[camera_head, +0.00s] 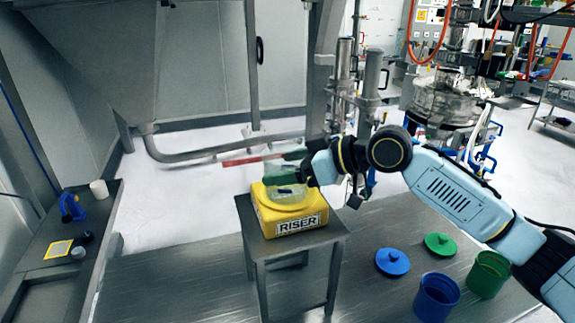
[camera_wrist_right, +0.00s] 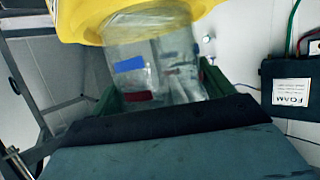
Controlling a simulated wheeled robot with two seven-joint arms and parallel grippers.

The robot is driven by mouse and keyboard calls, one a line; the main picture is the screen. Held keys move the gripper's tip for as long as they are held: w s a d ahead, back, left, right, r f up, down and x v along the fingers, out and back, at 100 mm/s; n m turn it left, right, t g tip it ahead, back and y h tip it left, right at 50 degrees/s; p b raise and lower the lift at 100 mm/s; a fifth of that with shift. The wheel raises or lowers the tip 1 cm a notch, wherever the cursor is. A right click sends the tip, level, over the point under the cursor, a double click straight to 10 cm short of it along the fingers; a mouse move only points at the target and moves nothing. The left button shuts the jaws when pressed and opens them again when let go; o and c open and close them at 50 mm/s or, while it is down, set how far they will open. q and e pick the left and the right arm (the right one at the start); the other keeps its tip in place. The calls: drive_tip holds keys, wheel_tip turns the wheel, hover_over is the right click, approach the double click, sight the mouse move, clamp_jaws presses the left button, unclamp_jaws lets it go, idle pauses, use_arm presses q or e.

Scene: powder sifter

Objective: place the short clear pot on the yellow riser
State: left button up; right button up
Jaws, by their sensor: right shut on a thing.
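The yellow riser (camera_head: 262,219), labelled RISER, sits on a small grey metal table (camera_head: 256,247). A short clear pot (camera_head: 288,199) with a blue mark is at the riser's top; I cannot tell whether it touches it. My right gripper (camera_head: 296,178) is shut on the pot, reaching in from the right. In the right wrist view, the clear pot (camera_wrist_right: 172,88) with its blue label is between green fingers, and the yellow riser (camera_wrist_right: 88,22) shows beyond it. My left gripper is not in view.
Blue lid (camera_head: 392,262), green lid (camera_head: 440,244), blue pot (camera_head: 437,297) and green pot (camera_head: 489,274) are on the platform at right. A side bench (camera_head: 60,235) at left holds a white cup (camera_head: 99,189) and a blue item (camera_head: 71,207). Pipes stand behind the riser.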

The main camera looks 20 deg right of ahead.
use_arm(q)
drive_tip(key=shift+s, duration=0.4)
use_arm(e)
drive_tip(key=o, duration=0.9)
drive_tip(key=shift+o, duration=0.2)
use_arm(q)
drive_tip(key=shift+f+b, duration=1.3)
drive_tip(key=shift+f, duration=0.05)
use_arm(e)
drive_tip(key=v, duration=1.2)
drive_tip(key=shift+r, duration=0.15)
